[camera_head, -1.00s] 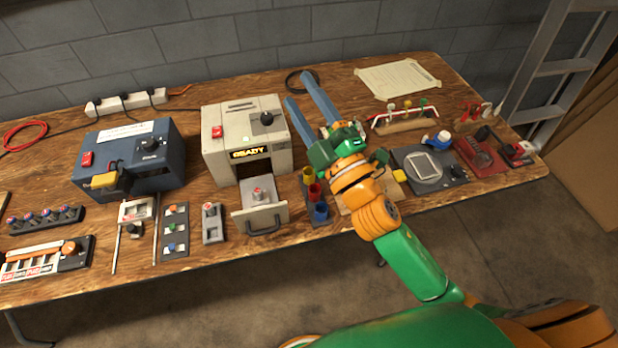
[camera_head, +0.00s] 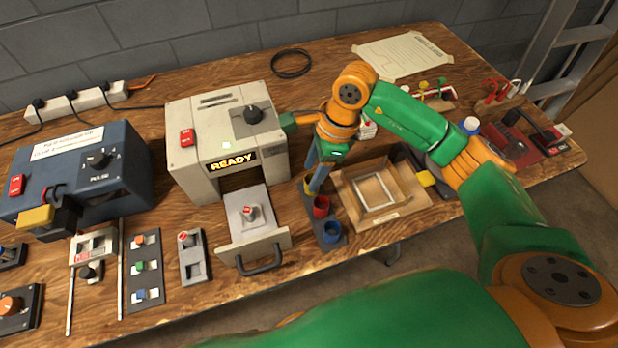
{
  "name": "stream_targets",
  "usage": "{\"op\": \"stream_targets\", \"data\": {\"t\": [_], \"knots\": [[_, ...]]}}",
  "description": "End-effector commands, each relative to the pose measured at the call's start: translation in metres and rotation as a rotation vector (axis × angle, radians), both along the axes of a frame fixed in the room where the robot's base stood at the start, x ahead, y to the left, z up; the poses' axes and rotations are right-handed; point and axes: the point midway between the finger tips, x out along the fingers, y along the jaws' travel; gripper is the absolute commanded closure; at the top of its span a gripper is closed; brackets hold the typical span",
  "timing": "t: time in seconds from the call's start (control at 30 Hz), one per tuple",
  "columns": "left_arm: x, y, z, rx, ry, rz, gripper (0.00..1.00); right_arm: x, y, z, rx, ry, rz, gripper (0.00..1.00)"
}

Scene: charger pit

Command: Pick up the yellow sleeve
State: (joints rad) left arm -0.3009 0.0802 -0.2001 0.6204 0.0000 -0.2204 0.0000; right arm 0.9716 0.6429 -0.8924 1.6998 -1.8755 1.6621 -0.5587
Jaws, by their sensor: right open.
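The yellow sleeve (camera_head: 308,185) stands upright at the back of a dark rack (camera_head: 334,243), in line with a red sleeve (camera_head: 321,206) and a blue sleeve (camera_head: 332,231). My right gripper (camera_head: 316,184) points down with its blue fingers at the yellow sleeve and partly hides it. The jaws are open. I cannot tell whether the fingers touch the sleeve or straddle it. My left gripper is not in view.
The beige machine (camera_head: 222,145) with a READY display and pulled-out drawer (camera_head: 254,232) stands close left of the rack. A cardboard tray (camera_head: 400,208) is close on the right. A black cable coil (camera_head: 291,64) lies behind.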

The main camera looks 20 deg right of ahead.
Motion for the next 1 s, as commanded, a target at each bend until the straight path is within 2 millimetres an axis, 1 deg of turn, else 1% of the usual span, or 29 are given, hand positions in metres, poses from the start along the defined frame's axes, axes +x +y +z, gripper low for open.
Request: {"op": "stream_targets", "data": {"t": [0.03,0.07,0.1,0.2,0.4,0.43,0.47,0.5,0.57,0.6,0.63,1.0], "knots": [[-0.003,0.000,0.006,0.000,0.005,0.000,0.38,-0.001,-0.002,-0.008,0.000,0.007,-0.001,0.45],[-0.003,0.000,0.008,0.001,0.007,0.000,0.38,-0.001,-0.003,-0.014,0.000,0.007,-0.002,0.45],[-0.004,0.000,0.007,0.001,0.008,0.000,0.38,0.000,0.000,-0.022,0.002,0.006,0.000,0.45],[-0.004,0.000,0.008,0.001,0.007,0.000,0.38,0.001,0.003,-0.034,0.003,0.003,0.000,0.45],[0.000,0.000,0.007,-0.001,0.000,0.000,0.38,0.002,0.004,-0.037,0.003,0.000,0.000,0.45],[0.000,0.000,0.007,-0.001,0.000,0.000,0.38,0.002,0.004,-0.037,0.003,0.000,0.000,0.47],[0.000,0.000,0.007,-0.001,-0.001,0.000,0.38,0.002,0.004,-0.037,0.003,0.000,0.000,0.56],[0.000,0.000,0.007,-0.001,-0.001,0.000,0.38,0.001,0.004,-0.037,0.003,0.000,0.000,0.66],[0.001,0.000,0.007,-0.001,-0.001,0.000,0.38,0.001,0.004,-0.037,0.003,0.000,0.000,0.83],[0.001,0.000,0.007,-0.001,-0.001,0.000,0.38,0.001,0.004,-0.037,0.003,0.000,0.000,0.93],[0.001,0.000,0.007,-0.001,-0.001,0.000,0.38,0.001,0.004,-0.037,0.003,0.000,0.000,1.00],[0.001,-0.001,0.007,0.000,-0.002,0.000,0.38,0.002,0.004,-0.036,0.004,-0.001,0.000,1.00]]}}
